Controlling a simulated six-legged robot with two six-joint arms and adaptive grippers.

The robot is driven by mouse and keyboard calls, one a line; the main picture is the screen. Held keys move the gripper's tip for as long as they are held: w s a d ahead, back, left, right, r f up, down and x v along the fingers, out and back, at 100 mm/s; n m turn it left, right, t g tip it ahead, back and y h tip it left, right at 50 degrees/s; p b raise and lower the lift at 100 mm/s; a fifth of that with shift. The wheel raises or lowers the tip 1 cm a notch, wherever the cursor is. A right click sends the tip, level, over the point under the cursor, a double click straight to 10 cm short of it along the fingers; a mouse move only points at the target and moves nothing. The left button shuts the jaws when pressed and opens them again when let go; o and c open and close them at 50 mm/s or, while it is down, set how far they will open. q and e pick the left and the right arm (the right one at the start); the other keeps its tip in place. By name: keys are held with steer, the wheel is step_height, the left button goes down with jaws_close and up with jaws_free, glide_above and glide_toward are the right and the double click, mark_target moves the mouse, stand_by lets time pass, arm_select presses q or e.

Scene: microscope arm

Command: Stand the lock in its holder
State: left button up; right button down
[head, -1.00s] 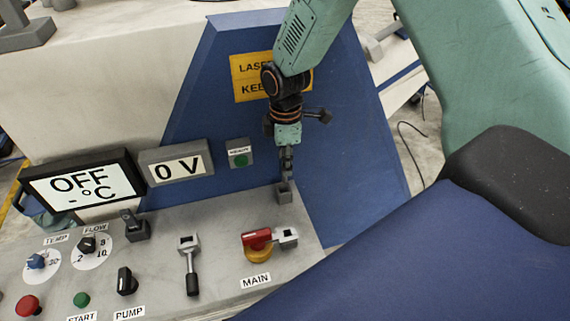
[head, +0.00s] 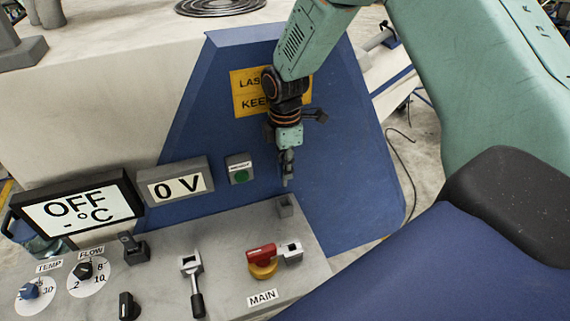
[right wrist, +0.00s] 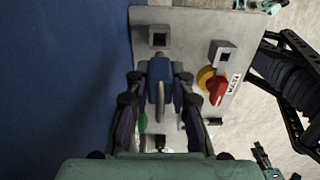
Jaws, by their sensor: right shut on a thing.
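My right gripper (head: 287,160) is shut on the lock and points down above the back right corner of the control panel. The lock (right wrist: 158,78) shows between its fingers in the right wrist view as a dark blue body with a grey shackle; in the head view it is small and mostly hidden by the fingers. The holder (head: 285,206) is a small grey block just below the lock, with a gap between them. In the right wrist view the holder (right wrist: 158,37) has an open square hole and lies beyond the lock. My left gripper is not in view.
The red MAIN switch (head: 261,253) on a yellow base, with a grey hasp (head: 291,254), stands in front of the holder. A grey lever (head: 193,285) is to its left. The blue upright panel (head: 240,110) rises close behind the gripper.

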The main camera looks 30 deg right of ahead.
mark_target(284, 185)
steer(key=shift+w+f, duration=0.35)
steer(key=shift+f, duration=0.3)
steer(key=shift+f+b, duration=0.35)
steer(key=shift+b, duration=0.15)
steer(key=shift+s+f+b, duration=0.6)
steer(key=shift+f+b, duration=0.05)
steer(key=shift+f, duration=0.2)
steer(key=shift+w+f+b, duration=0.2)
steer(key=shift+f+b, duration=0.2)
steer(key=shift+f, duration=0.3)
steer(key=shift+w+f, duration=0.35)
steer(key=shift+f, duration=0.1)
steer(key=shift+s+r, duration=0.25)
steer(key=shift+s, duration=0.25)
steer(key=shift+w, duration=0.25)
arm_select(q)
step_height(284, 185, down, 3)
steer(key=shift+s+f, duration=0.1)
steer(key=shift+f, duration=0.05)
